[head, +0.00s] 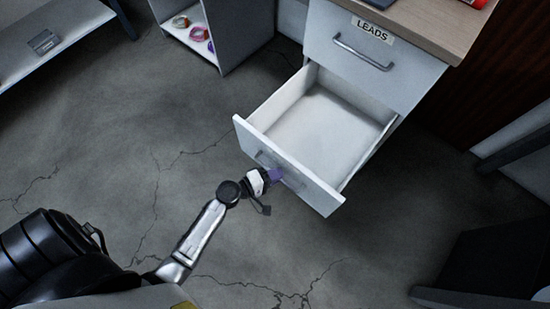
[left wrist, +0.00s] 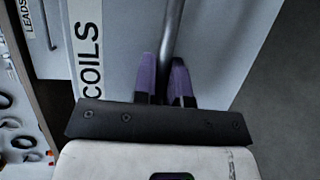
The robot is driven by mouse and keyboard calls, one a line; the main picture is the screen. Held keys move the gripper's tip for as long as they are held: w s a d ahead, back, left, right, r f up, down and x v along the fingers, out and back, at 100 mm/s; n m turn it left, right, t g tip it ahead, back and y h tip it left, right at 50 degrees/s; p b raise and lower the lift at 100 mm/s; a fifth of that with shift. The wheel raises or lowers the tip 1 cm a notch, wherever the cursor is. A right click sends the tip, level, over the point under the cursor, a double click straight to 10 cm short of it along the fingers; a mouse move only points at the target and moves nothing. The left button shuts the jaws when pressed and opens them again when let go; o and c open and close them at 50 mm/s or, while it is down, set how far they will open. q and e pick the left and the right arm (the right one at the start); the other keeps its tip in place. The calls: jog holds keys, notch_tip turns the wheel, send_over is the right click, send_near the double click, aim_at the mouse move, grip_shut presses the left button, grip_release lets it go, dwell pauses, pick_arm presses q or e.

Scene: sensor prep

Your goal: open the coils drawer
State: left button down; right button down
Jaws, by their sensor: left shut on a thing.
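The coils drawer (head: 290,168) is pulled out from the cabinet below the leads drawer, and its inside looks empty. In the left wrist view its front carries a COILS label (left wrist: 88,50) and a grey bar handle (left wrist: 172,30). My left gripper (head: 274,174) is at the drawer front, with its purple fingers on either side of the handle, shut on it. The fingers also show in the left wrist view (left wrist: 166,82). The gripper hides part of the handle in the head view. My right gripper is not in view.
The leads drawer (head: 362,58) above is shut, under a wooden worktop (head: 430,22). An open shelf unit (head: 228,38) with several coloured rings stands at the back. A low white shelf (head: 62,38) is at the far left. The cracked floor (head: 120,130) between is clear.

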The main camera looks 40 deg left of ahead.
pick_arm(q)
jog(key=c, duration=1.5)
grip_release()
jog(key=shift+w, duration=0.1)
jog(key=shift+o, duration=0.2)
jog(key=p+v, duration=0.2)
jog(key=v, duration=1.2)
jog(key=shift+d, duration=0.1)
